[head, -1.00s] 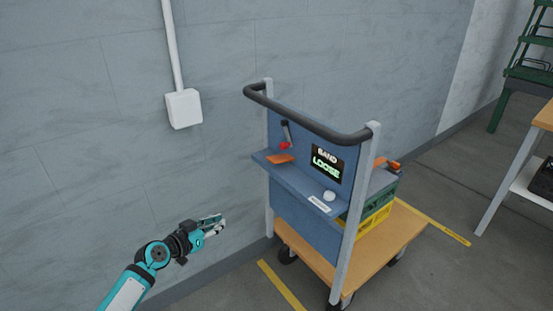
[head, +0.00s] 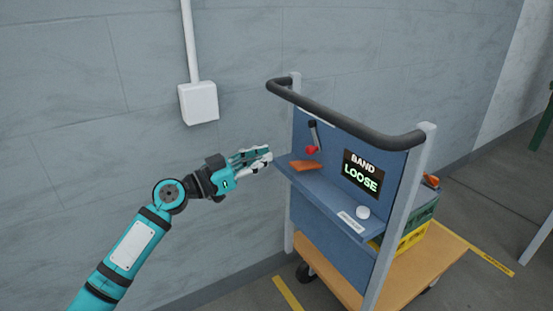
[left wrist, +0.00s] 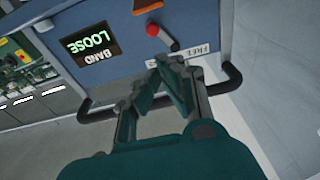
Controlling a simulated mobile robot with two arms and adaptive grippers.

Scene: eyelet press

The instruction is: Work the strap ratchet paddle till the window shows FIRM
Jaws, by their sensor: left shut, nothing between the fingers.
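The ratchet paddle appears to be the short dark lever with a red knob (head: 312,138) on the blue panel of a cart. It also shows in the left wrist view (left wrist: 155,32). The black window (head: 362,174) to its right reads BAND LOOSE; it appears upside down in the left wrist view (left wrist: 92,46). My left gripper (head: 263,157) is shut and empty, left of the panel and apart from the lever. In the left wrist view its fingertips (left wrist: 170,62) point towards the lever. My right gripper is not in view.
A blue shelf (head: 325,200) juts out below the panel, with an orange piece (head: 304,165) and a white round knob (head: 362,212). A black handlebar (head: 345,122) runs across the cart's top. A grey wall stands behind my left arm. Green and yellow crates (head: 413,232) sit behind the panel.

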